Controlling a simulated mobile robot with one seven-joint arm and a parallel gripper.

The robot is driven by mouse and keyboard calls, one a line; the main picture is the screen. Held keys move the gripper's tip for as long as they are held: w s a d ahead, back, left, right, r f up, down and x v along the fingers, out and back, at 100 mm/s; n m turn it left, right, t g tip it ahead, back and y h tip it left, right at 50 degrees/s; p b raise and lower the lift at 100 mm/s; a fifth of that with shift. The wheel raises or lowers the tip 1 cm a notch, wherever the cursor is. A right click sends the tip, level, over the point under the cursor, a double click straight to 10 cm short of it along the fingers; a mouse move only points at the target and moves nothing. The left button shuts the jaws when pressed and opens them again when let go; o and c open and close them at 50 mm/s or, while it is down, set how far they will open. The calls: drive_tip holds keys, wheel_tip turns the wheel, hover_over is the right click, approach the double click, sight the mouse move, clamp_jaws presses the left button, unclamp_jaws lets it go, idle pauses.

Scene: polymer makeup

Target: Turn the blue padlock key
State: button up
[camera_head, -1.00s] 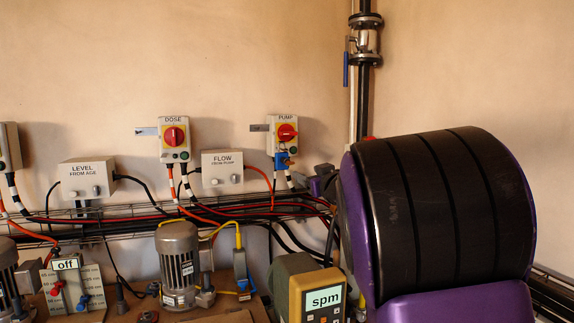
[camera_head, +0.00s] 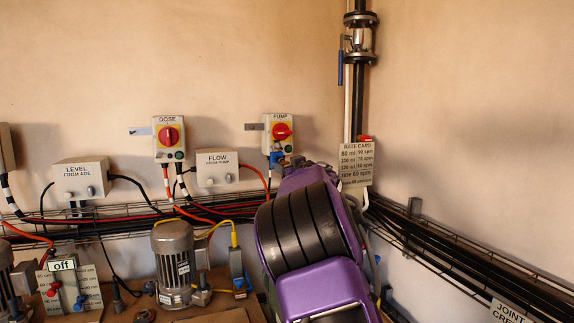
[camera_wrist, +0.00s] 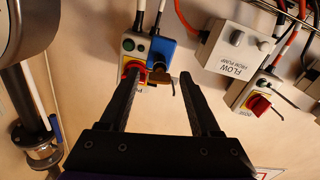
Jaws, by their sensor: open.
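The blue padlock (camera_head: 276,158) hangs at the lower part of the grey PUMP switch box (camera_head: 278,134), below its red knob. In the wrist view the blue padlock (camera_wrist: 161,56) sits beside the green button, and a brass-brown key (camera_wrist: 160,79) sticks out of it. My gripper (camera_wrist: 160,77) is open, with its two dark fingers pointing at the box. In the picture the key lies between the fingertips, and the left fingertip overlaps the red knob (camera_wrist: 133,70). I cannot tell whether either finger touches anything. In the head view my purple arm hides the fingers.
The FLOW box (camera_head: 217,167) and DOSE switch box (camera_head: 168,138) are to the left on the wall. A rate card (camera_head: 356,165) and a vertical pipe with a valve (camera_head: 361,42) stand to the right. Cables run along a wire tray (camera_head: 120,216) below.

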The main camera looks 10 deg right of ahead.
clamp_jaws()
idle(0.3)
drive_tip(key=shift+n, duration=0.3)
drive_tip(key=shift+n+b, duration=2.35)
drive_tip(key=shift+n, duration=5.35)
